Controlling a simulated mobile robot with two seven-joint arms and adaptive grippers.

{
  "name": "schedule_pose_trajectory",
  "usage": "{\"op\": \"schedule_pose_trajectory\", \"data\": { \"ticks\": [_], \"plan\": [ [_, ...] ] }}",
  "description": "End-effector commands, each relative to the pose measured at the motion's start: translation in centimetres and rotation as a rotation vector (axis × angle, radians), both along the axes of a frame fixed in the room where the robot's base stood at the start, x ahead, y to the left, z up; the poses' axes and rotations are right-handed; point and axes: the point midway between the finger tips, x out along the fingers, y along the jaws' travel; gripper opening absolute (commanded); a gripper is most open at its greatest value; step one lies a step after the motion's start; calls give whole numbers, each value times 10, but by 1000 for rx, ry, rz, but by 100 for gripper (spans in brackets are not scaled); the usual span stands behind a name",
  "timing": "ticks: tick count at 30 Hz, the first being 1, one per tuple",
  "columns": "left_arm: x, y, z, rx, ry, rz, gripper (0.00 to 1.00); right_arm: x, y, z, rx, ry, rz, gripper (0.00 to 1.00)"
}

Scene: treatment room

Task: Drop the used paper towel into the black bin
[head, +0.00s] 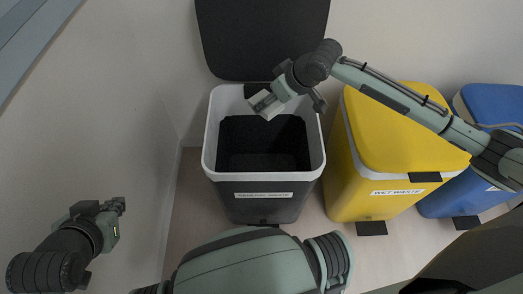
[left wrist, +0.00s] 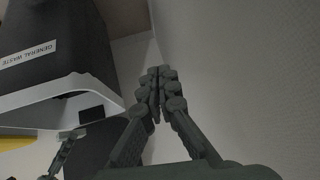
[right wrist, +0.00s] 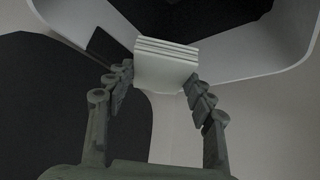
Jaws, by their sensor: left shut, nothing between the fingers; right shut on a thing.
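The black bin (head: 263,205) stands open with its lid (head: 262,38) raised at the back and a white rim around its dark inside. My right gripper (head: 268,103) is over the back part of the bin's opening. It is shut on the paper towel, a folded white pad (right wrist: 166,66) that sits between its fingers in the right wrist view. In the head view the towel (head: 265,104) shows small at the fingertips. My left gripper (head: 117,205) is shut and empty, left of the bin near the wall. Its closed fingertips (left wrist: 158,90) show in the left wrist view.
A yellow bin (head: 362,190) labelled wet waste stands right of the black bin, lid shut. A blue bin (head: 450,205) stands farther right. The wall (head: 130,110) is close on the left. My right arm passes above the yellow bin.

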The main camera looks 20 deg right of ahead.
Motion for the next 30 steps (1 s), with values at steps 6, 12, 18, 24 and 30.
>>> {"op": "schedule_pose_trajectory", "data": {
  "ticks": [6,12,18,24,30],
  "plan": [
    [6,-7,6,-14,-42,-12,0,0,0,-2,0,0,0,31],
    [7,-7,7,-15,-46,-14,0,0,0,-2,0,0,0,31],
    [7,-7,7,-14,-45,-14,0,0,0,-2,0,0,0,69],
    [7,-7,7,-15,-45,-13,0,0,0,-2,0,0,0,78],
    [7,-7,7,-13,-44,-13,0,-1,-1,-1,-1,0,-1,78]
  ]
}}
